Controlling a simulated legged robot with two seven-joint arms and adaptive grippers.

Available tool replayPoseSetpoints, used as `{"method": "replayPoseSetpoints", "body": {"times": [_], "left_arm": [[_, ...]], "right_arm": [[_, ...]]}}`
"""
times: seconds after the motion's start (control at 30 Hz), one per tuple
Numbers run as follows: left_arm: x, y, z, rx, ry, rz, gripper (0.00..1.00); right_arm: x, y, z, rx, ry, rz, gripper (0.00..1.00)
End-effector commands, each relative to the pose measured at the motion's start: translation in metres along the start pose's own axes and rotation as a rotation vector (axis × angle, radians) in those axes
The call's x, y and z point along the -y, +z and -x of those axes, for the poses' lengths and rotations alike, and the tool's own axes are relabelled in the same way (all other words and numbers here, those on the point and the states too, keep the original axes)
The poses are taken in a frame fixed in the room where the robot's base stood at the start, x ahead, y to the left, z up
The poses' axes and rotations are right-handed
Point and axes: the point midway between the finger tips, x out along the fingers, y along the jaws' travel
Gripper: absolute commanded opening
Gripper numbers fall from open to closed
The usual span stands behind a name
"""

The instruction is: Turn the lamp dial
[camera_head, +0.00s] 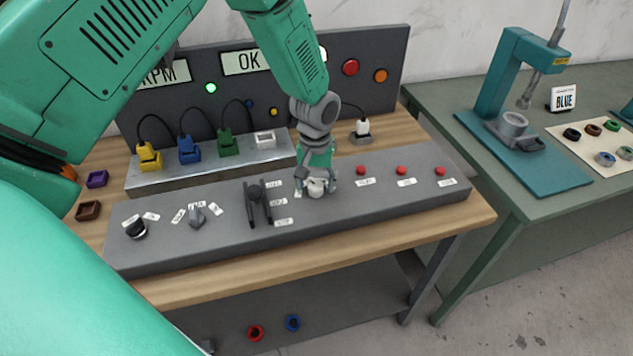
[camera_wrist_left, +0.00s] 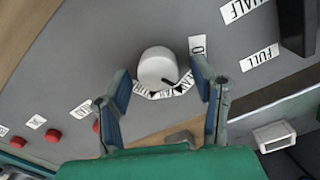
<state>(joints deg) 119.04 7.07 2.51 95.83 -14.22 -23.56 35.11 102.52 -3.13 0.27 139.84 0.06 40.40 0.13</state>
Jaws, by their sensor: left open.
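The white round dial (camera_wrist_left: 157,66) sits on the grey sloped panel, with a small dark pointer mark and a curved row of white labels beside it. In the head view the dial (camera_head: 316,189) is partly hidden by my left gripper (camera_head: 317,184). My left gripper comes down from above at the middle of the panel. In the left wrist view the gripper (camera_wrist_left: 162,78) is open, with one finger on each side of the dial. I cannot tell whether the fingers touch it. My right gripper is not in view.
On the panel (camera_head: 345,208) are a black lever (camera_head: 257,200) just left of the gripper, two more knobs further left and red buttons (camera_head: 401,171) to the right. Colored plugs (camera_head: 189,149) stand behind. A green bench (camera_head: 460,110) with a teal press is at the right.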

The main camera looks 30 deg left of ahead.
Motion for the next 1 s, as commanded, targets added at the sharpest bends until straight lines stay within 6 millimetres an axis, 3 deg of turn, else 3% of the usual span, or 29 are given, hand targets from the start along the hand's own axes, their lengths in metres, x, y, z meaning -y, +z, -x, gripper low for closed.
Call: {"method": "replayPoseSetpoints", "body": {"times": [0.33, 0.5, 1.0], "left_arm": [[-0.0004, -0.0003, -0.0054, 0.001, 0.000, 0.000, 0.52], [-0.0004, -0.0002, -0.0051, 0.000, 0.000, 0.000, 0.03], [-0.0010, -0.0001, -0.0040, 0.001, 0.001, -0.112, 0.03]], "right_arm": [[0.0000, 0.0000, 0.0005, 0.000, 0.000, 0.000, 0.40], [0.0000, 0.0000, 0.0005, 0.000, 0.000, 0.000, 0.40], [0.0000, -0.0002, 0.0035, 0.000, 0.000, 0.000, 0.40]]}}
